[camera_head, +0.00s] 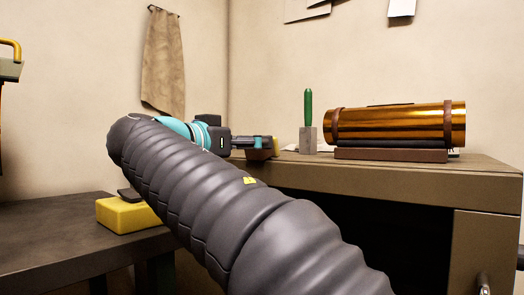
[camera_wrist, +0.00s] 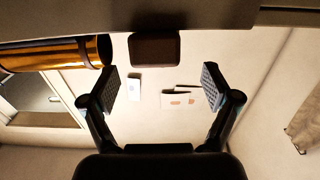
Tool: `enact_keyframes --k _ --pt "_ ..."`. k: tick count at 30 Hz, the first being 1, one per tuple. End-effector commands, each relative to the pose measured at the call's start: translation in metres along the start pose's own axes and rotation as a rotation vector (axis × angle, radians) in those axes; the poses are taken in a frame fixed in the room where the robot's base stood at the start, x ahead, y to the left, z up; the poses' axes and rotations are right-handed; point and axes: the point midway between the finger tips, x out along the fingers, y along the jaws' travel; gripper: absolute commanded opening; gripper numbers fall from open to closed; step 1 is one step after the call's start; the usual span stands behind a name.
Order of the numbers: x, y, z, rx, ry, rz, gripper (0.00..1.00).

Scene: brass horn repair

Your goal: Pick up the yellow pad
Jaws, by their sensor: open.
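A yellow block (camera_head: 118,215), the only clearly yellow pad-like thing I see, lies on the dark table at the left in the head view. A dark piece (camera_head: 128,194) shows at its top, and my arm covers its right side. It is not visible in the wrist view. My gripper (camera_wrist: 159,80) is open and empty in the wrist view. In the head view it is at the near left edge of the bench, well right of and above the yellow block, beside a brown block (camera_wrist: 154,48). That block sits beyond the fingertips, apart from them.
The brown bench (camera_head: 400,177) carries a brass cylinder (camera_head: 395,123) on a cradle and a green-handled tool (camera_head: 308,105) in a grey block. A cloth (camera_head: 164,65) hangs on the wall. The dark table (camera_head: 50,235) has bare room left of the yellow block.

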Motion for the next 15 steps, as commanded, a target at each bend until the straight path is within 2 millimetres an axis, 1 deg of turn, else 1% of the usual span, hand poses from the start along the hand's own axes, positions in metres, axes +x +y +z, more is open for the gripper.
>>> enact_keyframes --k 4,9,12,15 --pt "0.012 0.002 -0.002 0.000 0.000 0.001 0.88" --pt "0.037 0.005 -0.003 0.000 -0.001 0.002 0.88" --pt "0.047 0.004 -0.003 -0.001 -0.001 0.001 0.88" --pt "0.052 0.004 -0.003 0.000 0.000 -0.001 0.88"
